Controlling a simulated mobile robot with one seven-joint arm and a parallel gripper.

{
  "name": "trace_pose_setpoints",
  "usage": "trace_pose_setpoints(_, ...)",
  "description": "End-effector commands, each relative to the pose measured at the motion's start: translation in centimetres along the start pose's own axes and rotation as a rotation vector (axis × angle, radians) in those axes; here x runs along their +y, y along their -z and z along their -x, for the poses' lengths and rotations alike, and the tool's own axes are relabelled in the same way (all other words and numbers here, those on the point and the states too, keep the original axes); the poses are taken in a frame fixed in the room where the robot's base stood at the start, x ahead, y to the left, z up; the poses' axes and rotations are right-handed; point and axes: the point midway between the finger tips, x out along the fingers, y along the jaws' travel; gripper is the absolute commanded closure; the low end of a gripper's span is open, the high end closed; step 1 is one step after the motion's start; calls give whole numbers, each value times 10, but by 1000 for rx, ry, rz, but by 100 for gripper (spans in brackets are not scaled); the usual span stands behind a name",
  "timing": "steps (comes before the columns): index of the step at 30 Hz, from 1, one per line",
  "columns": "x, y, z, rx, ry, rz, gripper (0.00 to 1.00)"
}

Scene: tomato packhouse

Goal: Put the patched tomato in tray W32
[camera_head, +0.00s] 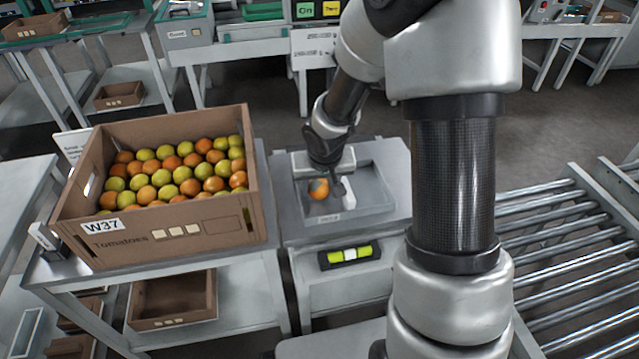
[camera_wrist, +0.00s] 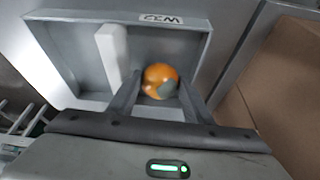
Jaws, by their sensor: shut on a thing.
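The patched tomato (camera_head: 319,188) is orange; the wrist view shows a grey-green patch on its side (camera_wrist: 160,82). My gripper (camera_wrist: 158,88) is shut on it, with one finger on each side. The gripper (camera_head: 326,184) is inside the outline of a shallow grey tray (camera_head: 375,184) on the stand. The tray (camera_wrist: 195,62) bears a label (camera_wrist: 162,20), upside down in the wrist view, that seems to read W32. I cannot tell whether the tomato touches the tray floor. No other tomato shows in the tray.
A white block (camera_wrist: 112,52) stands in the tray beside the tomato. A roller conveyor (camera_head: 565,250) is on the right.

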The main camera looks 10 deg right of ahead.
Motion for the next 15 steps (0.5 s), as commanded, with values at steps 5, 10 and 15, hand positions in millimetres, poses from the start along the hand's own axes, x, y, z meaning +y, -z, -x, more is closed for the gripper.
trace_pose_setpoints(5,0,-1,-2,0,-1,0,65)
trace_pose_setpoints(10,0,-1,-4,1,0,0,46)
trace_pose_setpoints(15,0,-2,-4,1,0,-1,33)
